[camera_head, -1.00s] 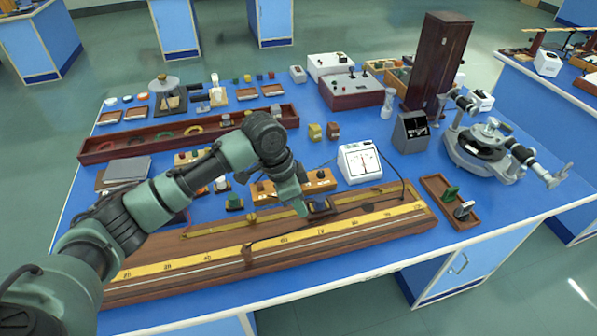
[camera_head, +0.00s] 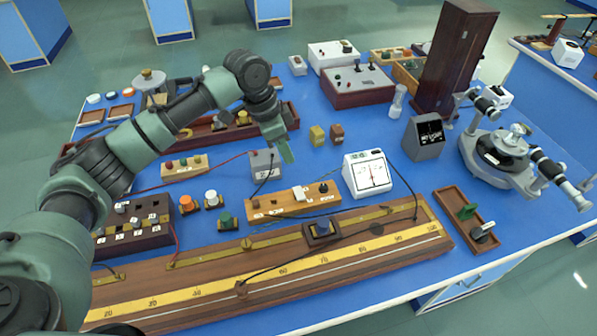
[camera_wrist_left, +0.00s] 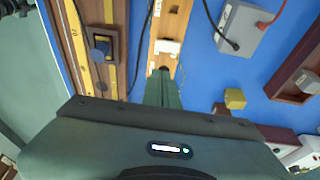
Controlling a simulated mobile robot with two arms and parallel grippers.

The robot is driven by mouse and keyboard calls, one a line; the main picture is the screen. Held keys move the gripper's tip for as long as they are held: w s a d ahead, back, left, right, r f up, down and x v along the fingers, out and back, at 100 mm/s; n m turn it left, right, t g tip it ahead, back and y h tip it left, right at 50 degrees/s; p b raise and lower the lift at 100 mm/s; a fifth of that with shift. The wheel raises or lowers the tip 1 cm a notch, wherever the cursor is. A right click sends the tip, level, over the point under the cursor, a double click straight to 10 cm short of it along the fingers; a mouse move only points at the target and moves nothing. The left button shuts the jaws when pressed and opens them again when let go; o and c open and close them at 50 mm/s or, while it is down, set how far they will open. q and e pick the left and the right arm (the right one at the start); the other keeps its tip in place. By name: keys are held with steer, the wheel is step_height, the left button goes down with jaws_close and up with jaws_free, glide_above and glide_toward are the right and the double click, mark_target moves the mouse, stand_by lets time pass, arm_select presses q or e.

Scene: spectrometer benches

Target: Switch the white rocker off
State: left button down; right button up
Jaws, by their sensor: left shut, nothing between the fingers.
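The white rocker (camera_head: 299,194) sits on a narrow wooden board (camera_head: 275,205) behind the long wooden metre bridge (camera_head: 250,262). It also shows in the left wrist view (camera_wrist_left: 167,46), just beyond my fingertips. I cannot tell which way it is tipped. My left gripper (camera_head: 286,153) is shut and empty, fingers pointing down. In the head view it appears above and behind the board, apart from the rocker. In the left wrist view its shut fingers (camera_wrist_left: 163,76) line up with the board. My right gripper is not in view.
A white meter (camera_head: 367,174) stands right of the board and a grey box (camera_head: 265,164) behind it. A dark slider (camera_head: 321,231) is on the bridge. Wires cross the bench. Blue bench top is bare between the board and the small yellow block (camera_head: 317,135).

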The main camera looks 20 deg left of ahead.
arm_select(q)
steer(key=w, duration=0.1)
steer(key=p, duration=0.2)
glide_above(303, 196)
steer(key=a, duration=0.3)
step_height(303, 196, down, 6)
steer(key=x, duration=0.2)
steer(key=p+x, duration=0.1)
steer(key=x, duration=0.3)
steer(key=shift+s+f, duration=0.4)
steer(key=shift+f, duration=0.05)
steer(key=shift+f+p, duration=0.25)
steer(key=shift+p, duration=0.05)
steer(key=shift+d+f, duration=0.1)
steer(key=shift+f, duration=0.1)
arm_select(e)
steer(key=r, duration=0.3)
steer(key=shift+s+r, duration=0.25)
arm_select(q)
steer(key=shift+s, duration=0.1)
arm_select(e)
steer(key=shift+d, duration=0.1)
